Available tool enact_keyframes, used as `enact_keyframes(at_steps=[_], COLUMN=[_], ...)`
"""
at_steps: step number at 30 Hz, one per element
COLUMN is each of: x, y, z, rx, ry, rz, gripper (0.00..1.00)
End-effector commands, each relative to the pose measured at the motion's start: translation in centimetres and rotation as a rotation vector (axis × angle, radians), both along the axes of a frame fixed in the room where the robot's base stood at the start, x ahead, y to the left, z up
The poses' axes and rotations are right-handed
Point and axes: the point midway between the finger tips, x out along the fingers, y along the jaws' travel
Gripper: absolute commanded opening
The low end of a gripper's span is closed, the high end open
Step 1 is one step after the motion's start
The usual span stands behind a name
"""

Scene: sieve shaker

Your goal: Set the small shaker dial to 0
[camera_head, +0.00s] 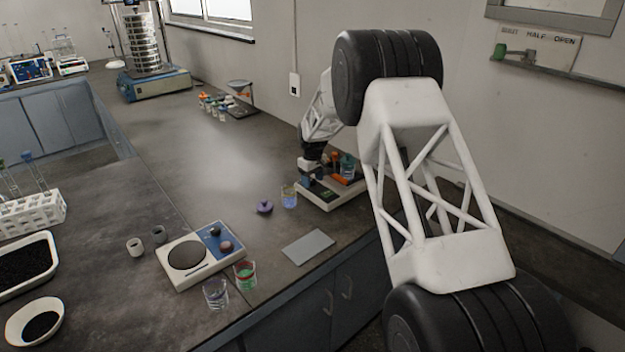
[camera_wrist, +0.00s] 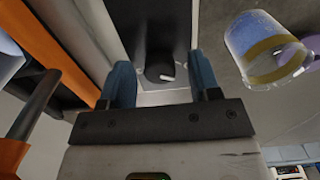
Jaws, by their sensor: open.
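The small shaker (camera_head: 346,193), a low pale unit with a dark front panel, stands at the right side of the bench under my gripper (camera_head: 310,179). In the wrist view its dark round dial (camera_wrist: 160,67), with a short white mark, sits on the dark panel (camera_wrist: 150,22). My gripper (camera_wrist: 160,65) is open, with one blue fingertip on each side of the dial and a visible gap to it. The dial's scale and the 0 are not readable. In the head view my gripper partly hides the panel.
A glass beaker (camera_head: 289,197) with a yellow band and a purple object (camera_head: 264,207) stand close left of the shaker. A grey plate (camera_head: 308,246) lies in front. A hotplate-like unit (camera_head: 174,277) and cups stand further left. Orange-topped items rise from the shaker.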

Motion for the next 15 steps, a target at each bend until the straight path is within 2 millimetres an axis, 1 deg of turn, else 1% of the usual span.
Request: enact_keyframes(at_steps=[8, 11, 15], x=[0.0, 0.0, 0.0], y=[0.0, 0.0, 0.0], z=[0.4, 1.1, 2.6], rx=[0.000, 0.001, 0.001], ry=[-0.001, -0.002, -0.002], rz=[0.000, 0.000, 0.000], gripper=[0.57, 0.57, 0.57])
